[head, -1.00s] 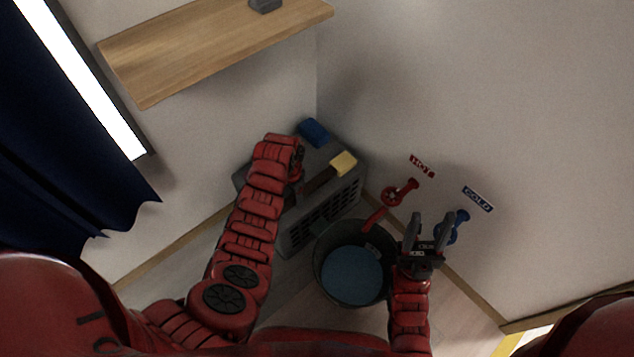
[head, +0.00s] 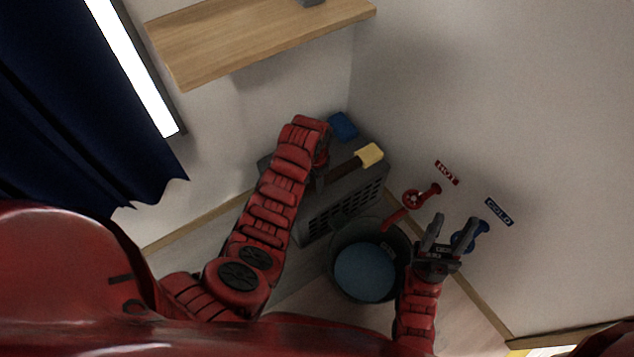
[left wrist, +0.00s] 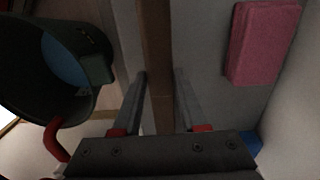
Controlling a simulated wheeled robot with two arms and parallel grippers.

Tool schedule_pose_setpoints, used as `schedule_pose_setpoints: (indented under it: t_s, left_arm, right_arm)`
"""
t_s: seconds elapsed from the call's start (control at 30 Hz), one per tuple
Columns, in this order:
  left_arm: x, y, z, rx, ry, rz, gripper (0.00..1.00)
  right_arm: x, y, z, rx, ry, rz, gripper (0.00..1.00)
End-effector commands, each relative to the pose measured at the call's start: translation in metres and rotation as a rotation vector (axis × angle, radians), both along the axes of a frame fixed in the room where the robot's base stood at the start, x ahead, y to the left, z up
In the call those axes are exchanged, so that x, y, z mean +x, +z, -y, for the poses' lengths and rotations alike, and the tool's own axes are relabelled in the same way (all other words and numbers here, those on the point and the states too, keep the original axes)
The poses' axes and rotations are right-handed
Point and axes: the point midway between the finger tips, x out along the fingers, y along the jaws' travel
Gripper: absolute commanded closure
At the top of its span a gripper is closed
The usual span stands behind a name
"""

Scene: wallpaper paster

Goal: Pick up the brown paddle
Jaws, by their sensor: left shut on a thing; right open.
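The brown paddle shows in the head view as a dark brown bar (head: 340,172) over the grey crate, with a yellow block (head: 369,155) at its right end. In the left wrist view the brown bar (left wrist: 156,45) runs lengthwise between the fingers of my left gripper (left wrist: 161,78), which is shut on it. In the head view my left arm hides those fingers and the bar's left part. I cannot tell whether the bar is clear of the crate. My right gripper (head: 457,228) is open and empty, beside the bucket and in front of the blue valve.
The grey crate (head: 345,208) stands in the corner with a blue block (head: 342,125) on it. A pink block (left wrist: 263,42) lies near my left gripper. A dark bucket (head: 340,245) with blue contents, red (head: 420,196) and blue valves (head: 466,238) and a wooden shelf (head: 255,35) are around.

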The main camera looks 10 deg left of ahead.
Motion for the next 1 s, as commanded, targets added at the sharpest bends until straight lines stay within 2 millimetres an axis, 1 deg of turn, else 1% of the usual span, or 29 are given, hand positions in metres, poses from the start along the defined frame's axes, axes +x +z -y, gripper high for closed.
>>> schedule_pose_setpoints:
  t_s: [0.03, 0.17, 0.2, 0.27, 0.3, 0.5, 0.6, 0.7, 0.8, 1.0]
  left_arm:
    - [-0.006, 0.005, -0.003, 0.001, 0.001, 0.006, 1.0]
    - [-0.032, 0.007, -0.007, 0.002, -0.001, 0.002, 1.0]
    - [-0.042, 0.007, -0.009, 0.003, 0.0, 0.001, 1.0]
    - [-0.054, 0.009, -0.01, 0.0, -0.002, 0.004, 1.0]
    - [-0.066, 0.009, -0.012, 0.001, 0.0, -0.001, 1.0]
    - [-0.111, 0.013, -0.018, -0.001, 0.0, 0.001, 1.0]
    - [-0.129, 0.015, -0.021, 0.0, 0.001, 0.001, 1.0]
    - [-0.143, 0.015, -0.023, 0.0, 0.001, 0.001, 1.0]
    - [-0.151, 0.016, -0.025, 0.0, 0.001, 0.001, 1.0]
    - [-0.158, 0.015, -0.025, 0.0, 0.001, 0.001, 1.0]
  right_arm:
    - [0.0, 0.007, 0.0, 0.005, 0.0, -0.002, 0.5]
    - [0.002, 0.016, 0.0, 0.012, 0.001, -0.008, 0.5]
    - [0.001, 0.02, 0.0, 0.011, 0.001, -0.007, 0.5]
    - [0.001, 0.024, 0.0, 0.011, 0.001, -0.008, 0.5]
    - [0.001, 0.027, 0.0, 0.011, 0.001, -0.008, 0.5]
    - [0.001, 0.04, 0.0, 0.011, 0.001, -0.008, 0.5]
    - [0.002, 0.045, 0.0, 0.011, 0.001, -0.008, 0.5]
    - [0.001, 0.047, 0.0, 0.011, 0.001, -0.008, 0.5]
    - [0.002, 0.049, 0.0, 0.01, 0.001, -0.008, 0.5]
    - [0.002, 0.05, 0.0, 0.01, 0.001, -0.008, 0.5]
